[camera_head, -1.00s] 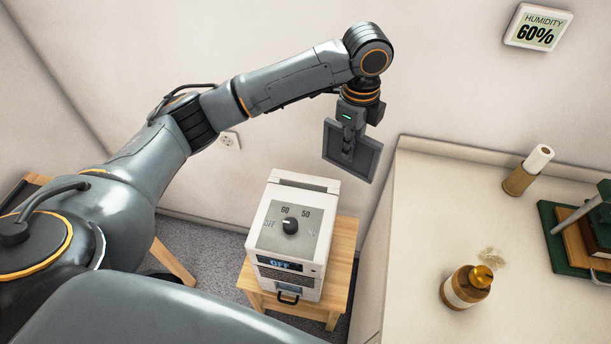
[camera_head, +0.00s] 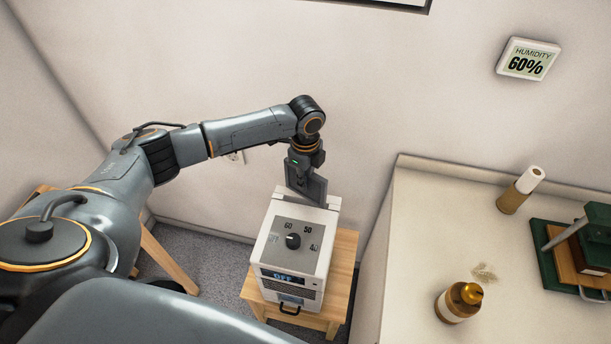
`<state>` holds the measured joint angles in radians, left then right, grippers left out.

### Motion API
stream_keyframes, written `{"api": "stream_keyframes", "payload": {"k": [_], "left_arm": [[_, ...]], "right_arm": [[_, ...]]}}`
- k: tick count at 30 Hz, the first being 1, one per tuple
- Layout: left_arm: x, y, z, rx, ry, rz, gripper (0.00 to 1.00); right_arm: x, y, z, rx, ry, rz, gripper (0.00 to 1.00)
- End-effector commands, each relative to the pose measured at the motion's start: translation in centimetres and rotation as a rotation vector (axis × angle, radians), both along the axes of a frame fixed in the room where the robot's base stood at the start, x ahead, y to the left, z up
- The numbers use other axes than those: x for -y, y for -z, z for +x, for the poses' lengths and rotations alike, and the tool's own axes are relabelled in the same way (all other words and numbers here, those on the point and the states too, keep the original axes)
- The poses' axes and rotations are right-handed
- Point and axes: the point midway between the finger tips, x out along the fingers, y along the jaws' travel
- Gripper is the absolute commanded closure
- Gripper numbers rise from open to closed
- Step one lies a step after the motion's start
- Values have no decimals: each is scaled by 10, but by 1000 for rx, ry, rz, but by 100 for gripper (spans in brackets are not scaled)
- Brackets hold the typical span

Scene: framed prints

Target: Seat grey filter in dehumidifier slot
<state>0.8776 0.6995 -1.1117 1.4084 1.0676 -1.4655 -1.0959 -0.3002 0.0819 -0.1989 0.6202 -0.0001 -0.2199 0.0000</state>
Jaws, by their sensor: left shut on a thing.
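The white dehumidifier (camera_head: 318,232) stands on a small wooden stool. Its top has a dial (camera_head: 293,241), and its front display (camera_head: 286,276) reads OFF. My left gripper (camera_head: 299,184) is shut on the grey filter (camera_head: 317,190), a dark flat square panel held upright. The filter is at the back of the dehumidifier's top, where the slot is. Its lower edge meets or overlaps the top there; I cannot tell how deep it goes. The slot itself is hidden behind the filter and gripper. My right gripper is not in view.
The wooden stool (camera_head: 343,262) stands left of a pale counter (camera_head: 412,230). On the counter are a brown-and-cream jar (camera_head: 459,303), a roll (camera_head: 520,190) and a green press (camera_head: 580,250). A humidity display (camera_head: 528,60) on the wall reads 60%. A wall socket (camera_head: 236,158) is behind my left arm.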

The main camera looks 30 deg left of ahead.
Motion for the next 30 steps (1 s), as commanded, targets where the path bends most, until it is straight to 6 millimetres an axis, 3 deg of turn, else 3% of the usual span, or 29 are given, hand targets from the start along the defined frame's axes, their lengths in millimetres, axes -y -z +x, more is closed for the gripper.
{"api": "stream_keyframes", "payload": {"k": [23, 24, 26, 30], "left_arm": [[1, 13, 0, 1, 1, -1, 100], [1, 14, 0, 0, 1, -1, 80], [1, 14, 0, 0, 1, -1, 67], [1, 14, 0, 0, 1, -1, 65]], "right_arm": [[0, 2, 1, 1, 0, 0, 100], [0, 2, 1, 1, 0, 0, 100], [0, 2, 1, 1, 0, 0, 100], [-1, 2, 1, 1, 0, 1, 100]]}}
